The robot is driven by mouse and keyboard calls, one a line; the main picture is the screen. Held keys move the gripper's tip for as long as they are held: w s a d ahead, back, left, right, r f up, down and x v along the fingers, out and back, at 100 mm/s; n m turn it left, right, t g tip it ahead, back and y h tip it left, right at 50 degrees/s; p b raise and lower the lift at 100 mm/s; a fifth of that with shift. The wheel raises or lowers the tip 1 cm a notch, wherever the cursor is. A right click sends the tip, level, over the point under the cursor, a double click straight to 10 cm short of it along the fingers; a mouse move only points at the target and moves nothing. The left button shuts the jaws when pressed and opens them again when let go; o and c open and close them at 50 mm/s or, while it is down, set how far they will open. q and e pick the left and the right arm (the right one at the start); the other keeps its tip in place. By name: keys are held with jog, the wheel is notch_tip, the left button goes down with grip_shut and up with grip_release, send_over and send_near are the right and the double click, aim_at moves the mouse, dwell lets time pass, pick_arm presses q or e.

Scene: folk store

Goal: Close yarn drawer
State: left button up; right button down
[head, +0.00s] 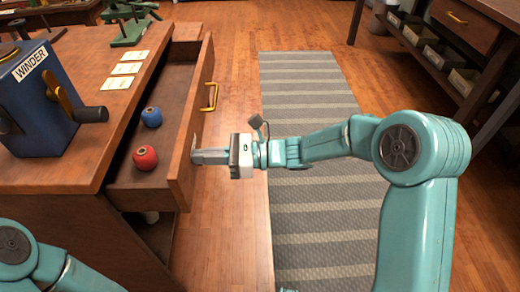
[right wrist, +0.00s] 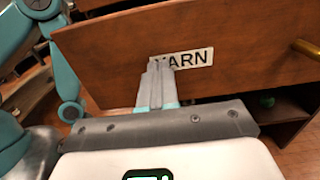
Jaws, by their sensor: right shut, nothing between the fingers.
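The yarn drawer (head: 184,158) is pulled open from the wooden counter, with a red yarn ball (head: 145,158) and a blue yarn ball (head: 151,117) inside. Its brass handle (head: 211,97) is on the outer face, and shows at the right edge of the right wrist view (right wrist: 306,49). My right gripper (head: 196,156) is shut and empty, its tips at the drawer's front face. In the right wrist view the fingertips (right wrist: 161,66) overlap the YARN label (right wrist: 190,58); whether they touch is unclear. My left gripper is out of view; only part of my left arm shows.
A blue winder (head: 40,95) and several cards (head: 125,68) sit on the counter top (head: 60,175). A striped rug (head: 310,90) covers the floor to the right. Dark shelves with boxes (head: 440,55) stand at the upper right.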

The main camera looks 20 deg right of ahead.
aim_at(142, 160)
jog(key=x, duration=1.4)
jog(key=shift+a+p, duration=0.2)
jog(key=shift+p, duration=0.15)
jog(key=shift+a+r, duration=0.1)
jog(key=shift+w+r, duration=0.1)
